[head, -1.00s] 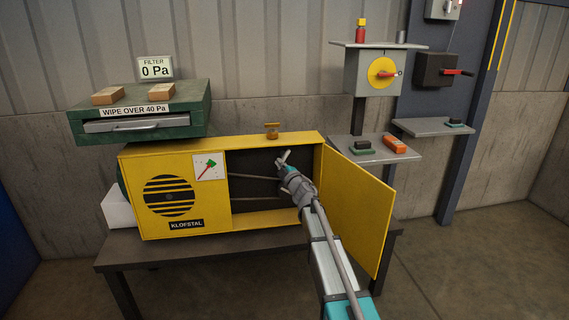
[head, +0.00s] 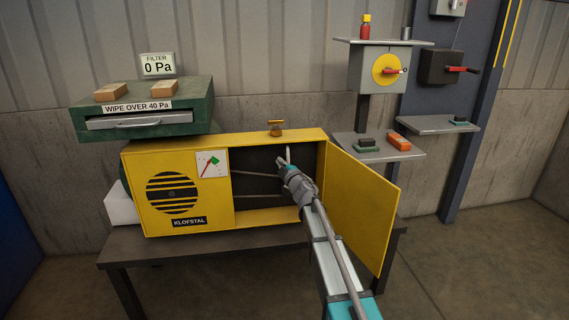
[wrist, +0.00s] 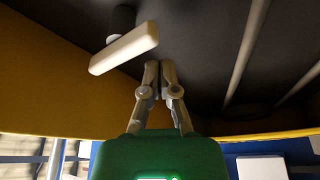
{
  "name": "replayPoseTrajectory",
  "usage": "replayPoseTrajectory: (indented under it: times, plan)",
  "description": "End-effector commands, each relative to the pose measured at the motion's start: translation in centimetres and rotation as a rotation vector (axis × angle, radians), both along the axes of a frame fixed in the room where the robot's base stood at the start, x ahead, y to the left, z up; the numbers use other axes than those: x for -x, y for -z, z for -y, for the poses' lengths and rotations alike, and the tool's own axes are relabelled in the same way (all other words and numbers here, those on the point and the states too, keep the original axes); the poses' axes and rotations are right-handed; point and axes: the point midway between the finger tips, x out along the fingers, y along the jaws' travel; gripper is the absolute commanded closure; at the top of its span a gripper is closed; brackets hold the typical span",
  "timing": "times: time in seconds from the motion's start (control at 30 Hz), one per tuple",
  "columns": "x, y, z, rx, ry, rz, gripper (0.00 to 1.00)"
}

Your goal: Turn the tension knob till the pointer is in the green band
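The tension knob (wrist: 124,48) is a cream bar on a dark round shaft, inside the open yellow cabinet. In the head view the knob (head: 288,154) stands nearly upright, just above my gripper. My gripper (wrist: 159,66) has its fingers together with nothing between them. In the wrist view its tips lie just right of the bar; I cannot tell if they touch it. In the head view my gripper (head: 282,163) reaches into the cabinet opening. The gauge (head: 212,164) on the cabinet front has a red pointer slanting up right towards a green band; whether it lies inside is too small to tell.
The open yellow door (head: 362,205) stands right of my arm. The cabinet (head: 188,150) sits on a dark table (head: 150,250). Two pale belt or rod lines (wrist: 245,50) run inside it. A brass fitting (head: 275,128) stands on top.

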Motion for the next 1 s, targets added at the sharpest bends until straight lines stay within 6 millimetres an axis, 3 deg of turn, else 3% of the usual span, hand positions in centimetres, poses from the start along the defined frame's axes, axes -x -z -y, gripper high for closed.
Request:
replayPoseTrajectory:
  times: [0.17, 0.6, 1.0]
  plan:
    - [0.7, 0.0, -2.1, 0.002, -0.001, 0.002, 1.0]
    - [7.5, -0.1, 1.5, 0.003, -0.001, 0.002, 1.0]
    - [9.2, -0.1, 2.6, 0.003, -0.001, 0.002, 1.0]
